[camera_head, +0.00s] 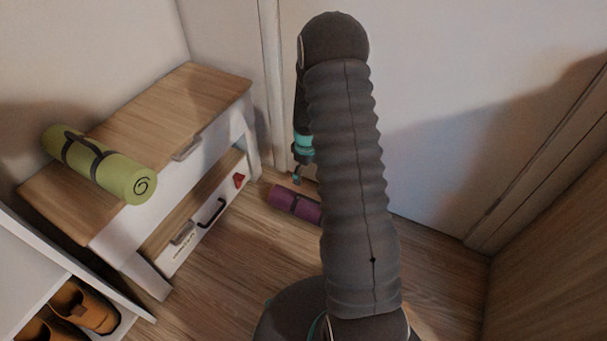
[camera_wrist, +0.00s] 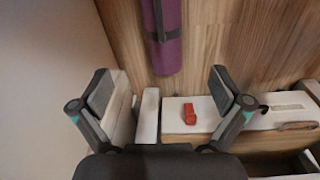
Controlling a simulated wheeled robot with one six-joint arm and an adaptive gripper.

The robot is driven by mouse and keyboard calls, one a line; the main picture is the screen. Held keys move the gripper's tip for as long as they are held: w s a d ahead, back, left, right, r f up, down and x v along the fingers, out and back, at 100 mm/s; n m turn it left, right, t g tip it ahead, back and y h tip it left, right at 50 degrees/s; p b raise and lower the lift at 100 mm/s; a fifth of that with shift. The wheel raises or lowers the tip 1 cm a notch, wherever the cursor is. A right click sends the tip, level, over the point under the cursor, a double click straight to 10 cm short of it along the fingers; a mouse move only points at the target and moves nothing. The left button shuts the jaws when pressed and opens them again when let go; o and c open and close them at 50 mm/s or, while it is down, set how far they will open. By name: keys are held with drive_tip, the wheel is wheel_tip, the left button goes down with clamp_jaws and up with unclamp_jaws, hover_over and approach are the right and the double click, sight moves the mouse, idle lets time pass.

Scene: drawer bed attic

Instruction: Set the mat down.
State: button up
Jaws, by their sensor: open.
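A purple rolled mat (camera_head: 295,204) with a dark strap lies on the wooden floor beyond the bench, partly hidden by my arm. It also shows at the top of the wrist view (camera_wrist: 167,50), its far end cut off by the frame. A green rolled mat (camera_head: 100,165) with dark straps lies on the wooden top of the white bench (camera_head: 190,95). My gripper (camera_wrist: 160,84) is open, its two fingers wide apart with nothing between them. The purple mat's near end shows just beyond the fingertips, apart from them.
A low white drawer front (camera_head: 195,232) with a dark handle and a red object (camera_head: 239,180) sits under the bench. The red object also shows in the wrist view (camera_wrist: 190,113). Brown shoes (camera_head: 85,305) stand in a white shelf at lower left. Walls close in behind and right.

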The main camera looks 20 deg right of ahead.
drive_tip(key=s+a+r+m+t, duration=0.1)
drive_tip(key=s+a+r, duration=0.2)
drive_tip(key=r, duration=0.6)
drive_tip(key=s+a+r+m+t, duration=0.1)
drive_tip(key=s+a+r, duration=0.15)
drive_tip(key=r, duration=0.65)
drive_tip(key=s+a+r+m, duration=0.1)
drive_tip(key=s+a+r, duration=0.2)
drive_tip(key=r, duration=0.6)
drive_tip(key=s+a+r+m+t, duration=0.1)
drive_tip(key=s+r, duration=0.4)
drive_tip(key=s, duration=0.5)
drive_tip(key=s+a+r+m+t, duration=0.2)
drive_tip(key=s+a+r, duration=0.3)
drive_tip(key=s, duration=0.5)
drive_tip(key=shift+s+r+m, duration=0.35)
drive_tip(key=shift+r+m, duration=0.05)
drive_tip(key=shift+r, duration=0.2)
